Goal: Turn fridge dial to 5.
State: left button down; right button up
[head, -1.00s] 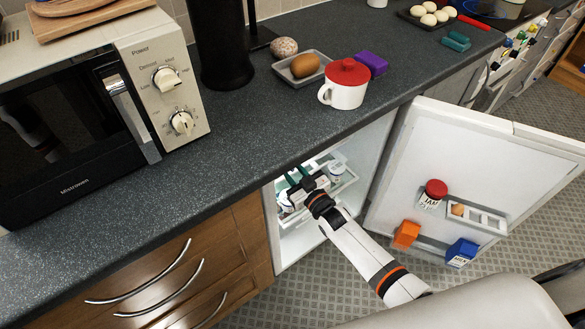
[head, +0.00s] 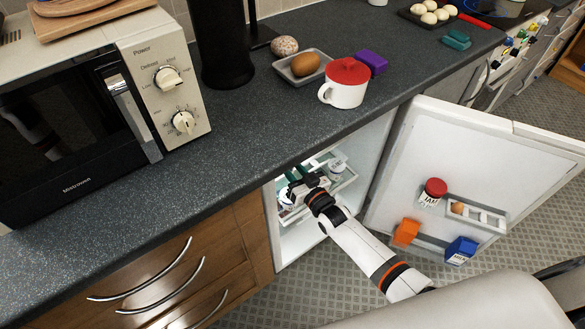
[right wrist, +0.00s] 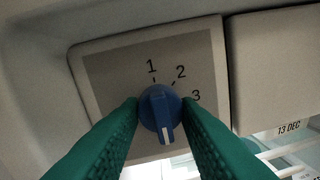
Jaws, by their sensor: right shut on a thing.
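The fridge dial (right wrist: 158,112) is a blue knob with a white pointer line on a grey panel (right wrist: 110,70). The numbers 1, 2 and 3 show around its top and right side. The pointer line faces down and slightly right in the right wrist view; no number shows beside it, and the lower right of the scale is hidden by a finger. My right gripper (right wrist: 162,106) has its green fingers shut on the dial, one on each side. In the head view my right gripper (head: 303,183) is inside the open fridge, and the dial is hidden there. My left gripper is out of view.
The fridge door (head: 465,160) stands open to the right, with a red-lidded jar (head: 434,190), an orange box (head: 406,232) and a blue carton (head: 461,250) on it. The counter (head: 235,130) overhangs the fridge. Items stand on the shelf (head: 345,180) beside my gripper.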

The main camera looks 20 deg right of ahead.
jog(key=shift+f, duration=0.15)
jog(key=o, duration=1)
jog(key=v, duration=1.2)
jog(key=s+d+f+g+h, duration=0.2)
jog(key=s+f+g, duration=0.3)
jog(key=f, duration=0.7)
jog(key=s+d+f+g+h, duration=0.1)
jog(key=s+f+g, duration=0.2)
jog(key=s+f, duration=0.7)
jog(key=s+f+g, duration=0.2)
jog(key=s+f, duration=0.3)
jog(key=s, duration=0.3)
jog(key=s+f+n+g+h, duration=0.1)
jog(key=s+f+g, duration=0.2)
jog(key=s+f, duration=0.2)
jog(key=s+f+g+h, duration=0.1)
jog(key=s+f+g, duration=0.2)
jog(key=s, duration=0.8)
jog(key=shift+s+d+f+n, duration=0.15)
jog(key=shift+s+f, duration=0.05)
jog(key=shift+f, duration=0.4)
jog(key=shift+s+d+f+n, duration=0.15)
jog(key=shift+s+d+f, duration=0.05)
jog(key=shift+f, duration=0.4)
